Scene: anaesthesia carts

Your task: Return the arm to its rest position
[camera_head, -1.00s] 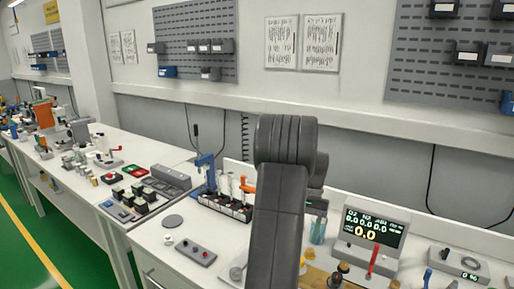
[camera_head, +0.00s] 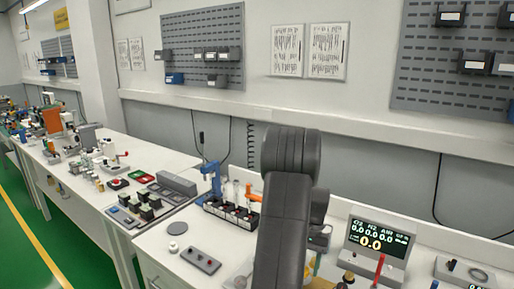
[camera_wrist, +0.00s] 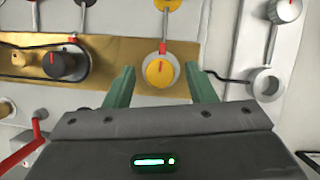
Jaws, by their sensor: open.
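My arm (camera_head: 285,200) stands raised in the middle of the head view, dark grey, in front of the bench. My gripper (camera_wrist: 163,88) shows in the wrist view with two green fingers spread apart and nothing between them. Beyond the fingertips is a yellow round knob (camera_wrist: 160,71) with a red pointer, on a brass-coloured panel. I cannot tell from the wrist view whether the fingers touch the panel. In the head view the arm hides most of the gripper.
A dark knob (camera_wrist: 62,64) sits on the panel's left, and a red lever (camera_wrist: 22,148) at lower left. A gauge display (camera_head: 375,238) stands right of my arm. A blue stand (camera_head: 211,178) with a bottle rack (camera_head: 231,216) and a grey button box (camera_head: 200,260) are to its left.

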